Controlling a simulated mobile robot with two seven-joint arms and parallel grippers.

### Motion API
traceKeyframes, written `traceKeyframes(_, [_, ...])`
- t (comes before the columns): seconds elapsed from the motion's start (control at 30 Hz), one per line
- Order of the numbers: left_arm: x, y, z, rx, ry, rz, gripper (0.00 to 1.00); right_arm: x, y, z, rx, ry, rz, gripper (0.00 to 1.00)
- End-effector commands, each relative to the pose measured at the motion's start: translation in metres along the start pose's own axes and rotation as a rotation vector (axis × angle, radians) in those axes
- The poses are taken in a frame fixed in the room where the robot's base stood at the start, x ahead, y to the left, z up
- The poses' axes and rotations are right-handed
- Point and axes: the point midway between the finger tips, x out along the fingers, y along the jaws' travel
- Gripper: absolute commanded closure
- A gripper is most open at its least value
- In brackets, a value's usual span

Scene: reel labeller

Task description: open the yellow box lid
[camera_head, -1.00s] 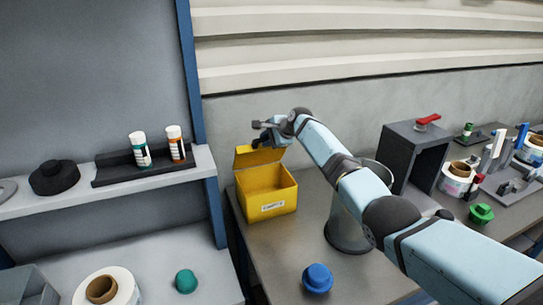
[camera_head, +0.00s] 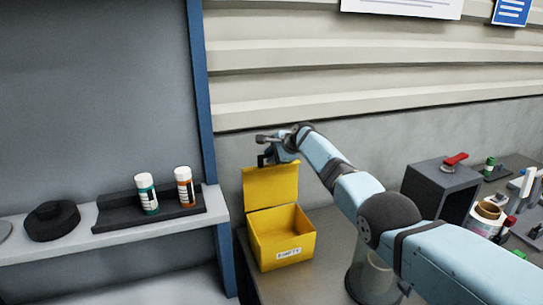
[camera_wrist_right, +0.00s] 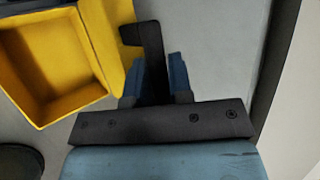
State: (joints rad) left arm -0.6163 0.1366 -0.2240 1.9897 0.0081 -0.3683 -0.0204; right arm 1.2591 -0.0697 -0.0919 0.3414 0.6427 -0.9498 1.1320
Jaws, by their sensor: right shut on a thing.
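The yellow box (camera_head: 266,248) stands on the table with a white label on its front, and its inside is open to view. Its yellow lid (camera_head: 270,187) stands up at the back edge, roughly upright. My right gripper (camera_head: 272,150) is at the lid's top edge. In the right wrist view, the blue fingers of my right gripper (camera_wrist_right: 155,85) are shut on a dark hooked handle (camera_wrist_right: 148,42) beside the lid. The open box (camera_wrist_right: 45,65) shows at the upper left of that view. My left gripper is out of view.
A grey shelf (camera_head: 95,238) with a dark rack (camera_head: 110,222) and two bottles is at the left, beside a blue post (camera_head: 204,90). A dark grey open-fronted housing (camera_head: 425,190) stands right of my arm. The wall is close behind the box.

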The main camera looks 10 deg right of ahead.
Motion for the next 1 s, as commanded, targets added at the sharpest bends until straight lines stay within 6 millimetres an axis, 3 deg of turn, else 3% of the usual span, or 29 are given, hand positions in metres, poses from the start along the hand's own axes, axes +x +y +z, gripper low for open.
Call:
traceKeyframes(0.4, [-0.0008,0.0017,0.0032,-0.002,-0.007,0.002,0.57,0.0002,0.0007,-0.0009,-0.001,0.001,0.001,1.0])
traceKeyframes(0.43, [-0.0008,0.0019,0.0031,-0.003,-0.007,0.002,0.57,0.0002,0.0007,-0.0009,-0.001,0.001,0.001,0.76])
traceKeyframes(0.5, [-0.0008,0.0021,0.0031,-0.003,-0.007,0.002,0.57,0.0002,0.0007,-0.001,-0.001,0.001,0.001,0.6])
traceKeyframes(0.53, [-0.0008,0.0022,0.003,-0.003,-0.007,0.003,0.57,0.0002,0.0008,-0.0009,-0.001,0.001,0.001,0.57])
traceKeyframes(1.0, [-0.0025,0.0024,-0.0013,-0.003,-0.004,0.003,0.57,-0.0057,0.0013,-0.0018,0.0,0.001,0.002,0.57])
